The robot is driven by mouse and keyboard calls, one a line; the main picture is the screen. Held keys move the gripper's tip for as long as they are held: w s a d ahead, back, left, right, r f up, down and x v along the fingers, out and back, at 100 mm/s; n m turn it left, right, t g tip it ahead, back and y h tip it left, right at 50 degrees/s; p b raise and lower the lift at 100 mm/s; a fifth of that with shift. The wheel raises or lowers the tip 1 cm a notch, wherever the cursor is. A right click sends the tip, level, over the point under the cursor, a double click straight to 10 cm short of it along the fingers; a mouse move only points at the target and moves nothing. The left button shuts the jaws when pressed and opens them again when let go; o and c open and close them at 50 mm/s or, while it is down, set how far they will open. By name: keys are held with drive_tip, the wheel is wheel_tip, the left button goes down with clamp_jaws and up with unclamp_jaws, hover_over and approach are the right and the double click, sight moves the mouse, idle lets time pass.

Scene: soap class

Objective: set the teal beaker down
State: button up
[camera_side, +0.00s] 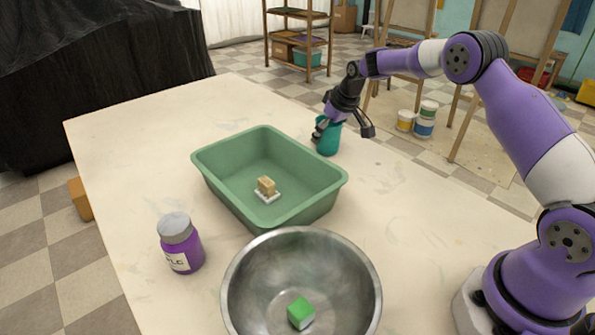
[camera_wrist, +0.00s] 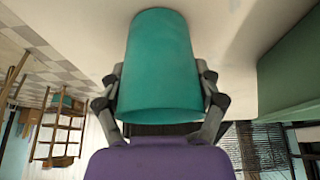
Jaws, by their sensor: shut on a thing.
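The teal beaker (camera_side: 328,141) is at the far edge of the table, behind the green tub. My gripper (camera_side: 343,124) is shut on the beaker near its top. In the wrist view the beaker (camera_wrist: 160,65) fills the middle, with a finger of my gripper (camera_wrist: 160,90) on either side. In the side view the beaker looks upright. Its base is at or close to the table top; I cannot tell whether it touches.
A green tub (camera_side: 213,180) holds a tan block (camera_side: 266,186) on a white piece. A steel bowl (camera_side: 245,290) with a green block (camera_side: 300,312) stands in front. A purple jar (camera_side: 185,245) stands left. The table (camera_side: 130,130) is clear at far left.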

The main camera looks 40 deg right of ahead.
drive_tip(key=o, duration=1.3)
drive_tip(key=shift+f, duration=0.1)
drive_tip(key=s+a+v, duration=0.1)
drive_tip(key=a+v, duration=0.1)
drive_tip(key=v, duration=0.7)
drive_tip(key=a+f+v, duration=0.1)
drive_tip(key=a+v, duration=0.1)
drive_tip(key=v, duration=0.6)
drive_tip(key=shift+t, duration=0.4)
drive_tip(key=s+a, duration=0.3)
drive_tip(key=s, duration=0.4)
drive_tip(key=s+a, duration=0.3)
drive_tip(key=s, duration=0.4)
drive_tip(key=s+a, duration=0.3)
drive_tip(key=s, duration=0.4)
drive_tip(key=shift+s+r, duration=0.15)
drive_tip(key=shift+s, duration=0.05)
